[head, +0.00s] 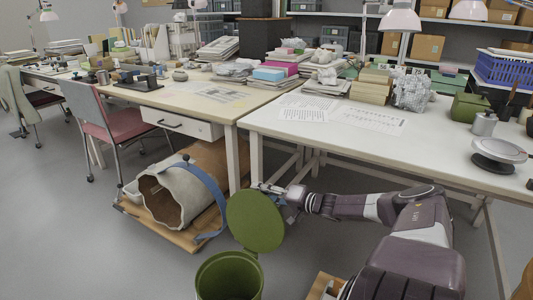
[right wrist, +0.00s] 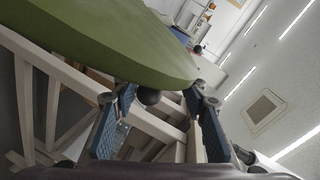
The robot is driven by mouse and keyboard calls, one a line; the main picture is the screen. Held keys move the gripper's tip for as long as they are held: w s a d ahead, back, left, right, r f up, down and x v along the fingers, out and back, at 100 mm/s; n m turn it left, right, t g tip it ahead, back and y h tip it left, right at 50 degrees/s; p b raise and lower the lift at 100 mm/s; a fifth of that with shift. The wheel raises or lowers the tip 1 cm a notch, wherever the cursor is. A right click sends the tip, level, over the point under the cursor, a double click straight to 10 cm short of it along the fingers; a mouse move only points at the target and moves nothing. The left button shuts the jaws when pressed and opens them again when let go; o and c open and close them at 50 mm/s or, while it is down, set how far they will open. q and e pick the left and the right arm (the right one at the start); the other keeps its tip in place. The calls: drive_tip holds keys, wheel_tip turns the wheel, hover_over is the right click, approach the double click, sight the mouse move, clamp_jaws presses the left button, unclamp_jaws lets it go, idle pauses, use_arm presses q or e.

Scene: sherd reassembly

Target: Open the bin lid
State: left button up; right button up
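The green bin (head: 229,277) stands on the floor at the bottom of the head view, its mouth uncovered. Its round green lid (head: 256,222) stands tilted up on edge above the bin's far right rim. My right gripper (head: 277,191) is at the lid's upper edge. In the right wrist view the lid (right wrist: 110,35) spans the top, with a dark round knob (right wrist: 148,96) below its edge. My right gripper's blue fingers (right wrist: 161,98) are spread apart; the knob shows between them, near the left finger, not clamped. My left gripper is not in view.
A white worktable (head: 370,150) with papers and boxes stands behind my right arm. A large pale cylindrical vessel (head: 178,196) with a blue strap lies on a wooden board left of the bin. The grey floor (head: 75,250) at left is clear.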

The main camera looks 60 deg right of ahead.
drive_tip(key=shift+s, duration=0.1)
drive_tip(key=s+r, duration=0.2)
drive_tip(key=s, duration=0.9)
drive_tip(key=shift+s+d, duration=0.15)
drive_tip(key=shift+s, duration=0.15)
idle(0.7)
idle(0.6)
